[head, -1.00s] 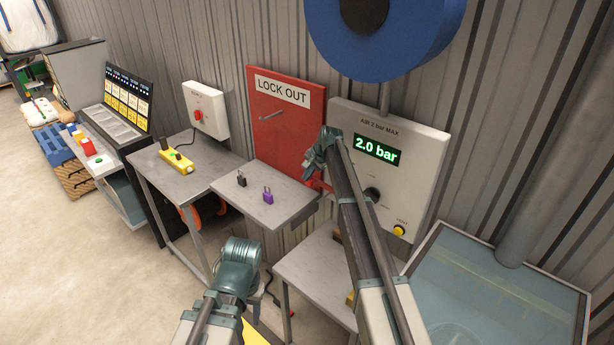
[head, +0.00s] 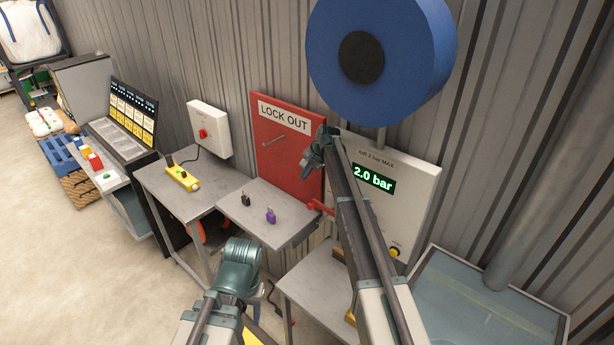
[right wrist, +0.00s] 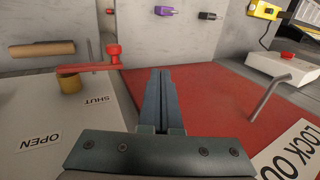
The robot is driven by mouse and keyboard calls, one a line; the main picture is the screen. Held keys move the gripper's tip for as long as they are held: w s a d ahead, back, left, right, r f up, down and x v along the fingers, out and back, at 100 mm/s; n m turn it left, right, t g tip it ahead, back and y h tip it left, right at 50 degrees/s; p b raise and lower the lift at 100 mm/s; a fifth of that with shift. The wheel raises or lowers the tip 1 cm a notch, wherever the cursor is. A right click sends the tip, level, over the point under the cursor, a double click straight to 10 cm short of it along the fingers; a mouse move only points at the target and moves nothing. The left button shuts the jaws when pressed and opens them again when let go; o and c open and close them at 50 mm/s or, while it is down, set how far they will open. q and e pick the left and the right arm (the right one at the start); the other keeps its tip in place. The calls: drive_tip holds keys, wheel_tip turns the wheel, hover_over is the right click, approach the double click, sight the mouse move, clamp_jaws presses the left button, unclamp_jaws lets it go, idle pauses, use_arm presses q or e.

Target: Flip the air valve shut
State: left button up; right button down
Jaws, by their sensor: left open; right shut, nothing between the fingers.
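The air valve's red lever (right wrist: 88,67) shows in the right wrist view, with a red knob at its right end and a brass stem under its left end. It points right, next to the SHUT label (right wrist: 97,99); the OPEN label (right wrist: 40,143) is farther off. In the head view the lever (head: 320,207) juts left from the air panel (head: 420,180). My right gripper (head: 308,170) is shut and empty, above the lever and apart from it. Its closed fingers (right wrist: 164,98) are right of the knob. My left gripper (head: 262,292) is open, low in front of the small tables.
The red LOCK OUT board (head: 290,170) is beside the air panel. A grey table (head: 262,228) below it holds a black padlock (head: 245,200) and a purple padlock (head: 271,216). The display (head: 374,179) reads 2.0 bar. A blue reel (head: 420,50) hangs above.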

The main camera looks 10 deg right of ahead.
use_arm(q)
wheel_tip(320, 180, up, 2)
drive_tip(key=shift+r+p, duration=0.25)
drive_tip(key=shift+p, duration=0.4)
use_arm(e)
drive_tip(key=shift+w+a+r, duration=0.1)
drive_tip(key=shift+r, duration=0.55)
drive_tip(key=shift+w+a+r, duration=0.1)
drive_tip(key=shift+r, duration=0.5)
use_arm(q)
drive_tip(key=shift+f, duration=0.1)
use_arm(e)
drive_tip(key=shift+f, duration=0.1)
